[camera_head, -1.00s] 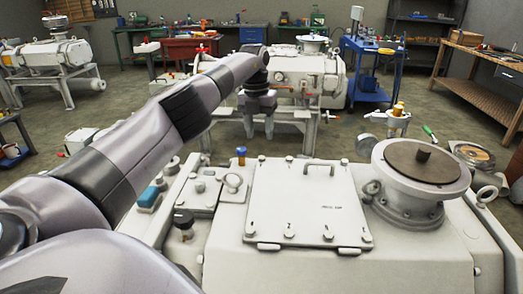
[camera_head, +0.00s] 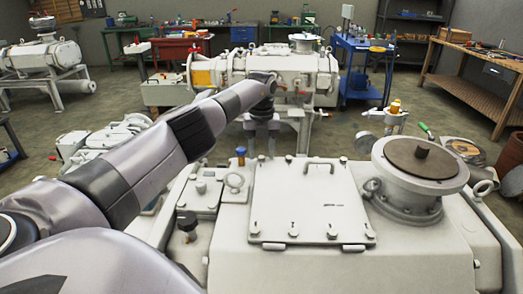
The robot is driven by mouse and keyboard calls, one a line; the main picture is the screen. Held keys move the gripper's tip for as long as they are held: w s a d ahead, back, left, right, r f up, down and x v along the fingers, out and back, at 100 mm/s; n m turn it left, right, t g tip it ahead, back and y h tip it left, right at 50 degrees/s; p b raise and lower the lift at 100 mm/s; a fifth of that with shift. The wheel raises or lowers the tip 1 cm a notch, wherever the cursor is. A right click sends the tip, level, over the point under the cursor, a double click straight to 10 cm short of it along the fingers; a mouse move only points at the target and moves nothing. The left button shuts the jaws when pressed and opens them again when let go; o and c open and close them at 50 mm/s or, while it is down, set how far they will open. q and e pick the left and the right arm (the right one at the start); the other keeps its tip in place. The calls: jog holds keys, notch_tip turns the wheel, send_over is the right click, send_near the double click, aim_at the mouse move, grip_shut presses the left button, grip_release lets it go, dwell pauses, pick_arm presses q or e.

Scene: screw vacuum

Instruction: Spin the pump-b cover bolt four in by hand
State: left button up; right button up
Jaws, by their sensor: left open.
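The white pump cover (camera_head: 315,200) is a flat plate with a handle on top of the pump body (camera_head: 330,265). Small bolt heads show along its near edge, such as one bolt (camera_head: 293,231), and others along its far edge. Which one is bolt four I cannot tell. My left gripper (camera_head: 262,147) points down with its fingers apart and nothing visible between them. In the picture its tips come close to the cover's far left corner. Whether they touch anything there I cannot tell. My right gripper is out of view.
A round flange with a brown lid (camera_head: 420,158) stands right of the cover. Another white pump (camera_head: 315,75) is behind. A blue cart (camera_head: 362,75) stands at the back.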

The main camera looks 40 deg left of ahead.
pick_arm(q)
jog(key=shift+f, duration=0.1)
grip_shut()
jog(key=shift+m, duration=0.3)
jog(key=m, duration=0.4)
jog(key=shift+m, duration=0.3)
jog(key=m, duration=0.5)
jog(key=shift+m, duration=0.3)
jog(key=m, duration=0.5)
jog(key=shift+b, duration=0.3)
jog(key=m, duration=0.5)
jog(key=shift+m, duration=0.4)
